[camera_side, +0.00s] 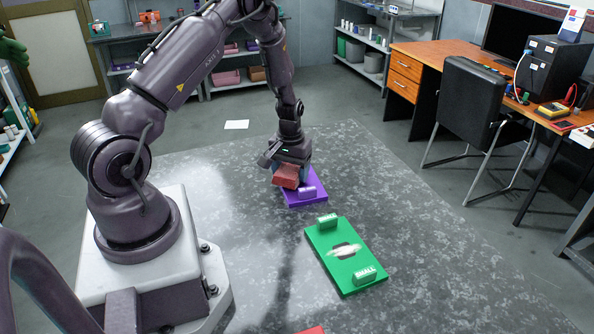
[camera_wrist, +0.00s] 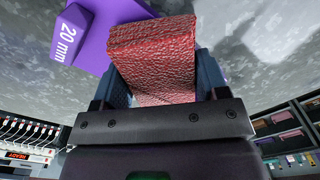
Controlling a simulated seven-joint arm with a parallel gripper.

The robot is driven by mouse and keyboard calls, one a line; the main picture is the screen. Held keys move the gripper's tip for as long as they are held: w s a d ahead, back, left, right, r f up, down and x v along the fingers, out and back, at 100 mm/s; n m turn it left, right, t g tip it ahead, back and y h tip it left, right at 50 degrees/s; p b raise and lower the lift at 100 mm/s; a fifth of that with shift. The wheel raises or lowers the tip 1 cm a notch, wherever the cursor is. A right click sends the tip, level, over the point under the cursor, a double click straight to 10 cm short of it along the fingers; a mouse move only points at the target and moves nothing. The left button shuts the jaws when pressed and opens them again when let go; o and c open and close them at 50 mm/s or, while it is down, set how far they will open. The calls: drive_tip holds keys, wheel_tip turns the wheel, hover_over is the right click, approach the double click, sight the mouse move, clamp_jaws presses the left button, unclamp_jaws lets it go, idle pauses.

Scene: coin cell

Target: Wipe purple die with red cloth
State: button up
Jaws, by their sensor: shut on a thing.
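My gripper (camera_side: 290,170) is shut on the red cloth (camera_side: 286,176), a folded, textured block. In the wrist view the red cloth (camera_wrist: 152,55) sits between the two blue-grey fingers of my gripper (camera_wrist: 155,85). In the wrist view the purple die (camera_wrist: 95,40) shows behind the cloth, with a block marked "20 mm". The cloth is over the die; I cannot tell whether they touch. The gripper hides part of the die.
A green die (camera_side: 345,255) with two blocks, one marked "SMALL", and a dark central opening lies on the table nearer the camera. A red edge (camera_side: 312,330) shows at the bottom. The speckled grey table (camera_side: 430,240) is clear to the right.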

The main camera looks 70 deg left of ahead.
drive_tip(key=shift+r, duration=3.75)
